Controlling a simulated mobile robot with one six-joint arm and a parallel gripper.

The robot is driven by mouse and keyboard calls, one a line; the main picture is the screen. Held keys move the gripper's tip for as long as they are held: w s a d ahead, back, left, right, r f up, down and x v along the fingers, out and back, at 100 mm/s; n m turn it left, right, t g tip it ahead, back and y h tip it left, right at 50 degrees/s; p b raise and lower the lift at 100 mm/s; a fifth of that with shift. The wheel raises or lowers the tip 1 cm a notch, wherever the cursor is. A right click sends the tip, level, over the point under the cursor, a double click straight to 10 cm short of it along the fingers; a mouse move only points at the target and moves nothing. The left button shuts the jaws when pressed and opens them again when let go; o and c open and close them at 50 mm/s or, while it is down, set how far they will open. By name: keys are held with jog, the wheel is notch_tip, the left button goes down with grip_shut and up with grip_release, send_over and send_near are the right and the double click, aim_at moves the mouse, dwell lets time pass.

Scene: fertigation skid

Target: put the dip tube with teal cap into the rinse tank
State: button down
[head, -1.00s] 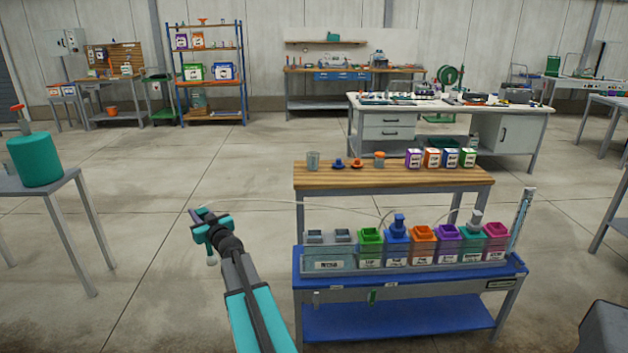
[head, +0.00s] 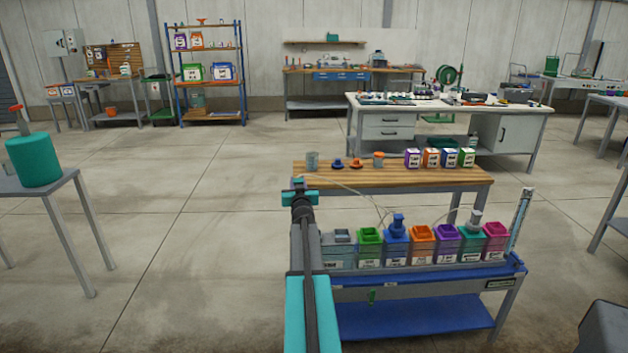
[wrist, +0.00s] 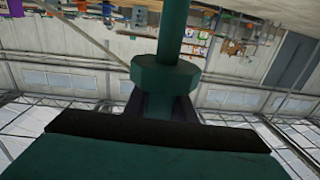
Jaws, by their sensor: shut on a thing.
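In the wrist view my gripper (wrist: 168,108) is shut on the dip tube at its teal cap (wrist: 167,74); the teal stem runs out toward the top of the picture. In the head view my gripper (head: 299,187) is above and just left of the tank row, at about the height of the wooden shelf. The tube itself is hard to make out there. The grey rinse tank (head: 338,252) stands at the left end of the row on the blue bench. My arm hides its left part; a top opening shows on the right.
Right of the rinse tank stand green (head: 370,248), blue, orange, purple, teal (head: 470,246) and pink tanks; blue and teal carry caps. Thin hoses (head: 360,198) arch above the row.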

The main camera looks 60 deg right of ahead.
jog(key=s+d+r+g, duration=0.1)
jog(key=s+d, duration=0.2)
jog(key=s, duration=0.1)
jog(key=shift+s+d+m+h, duration=0.35)
jog(key=shift+d+m+h, duration=0.05)
jog(key=shift+f, duration=0.1)
jog(key=shift+f+b, duration=8.2)
jog(key=shift+f, duration=0.7)
jog(key=c, duration=1.4)
grip_release()
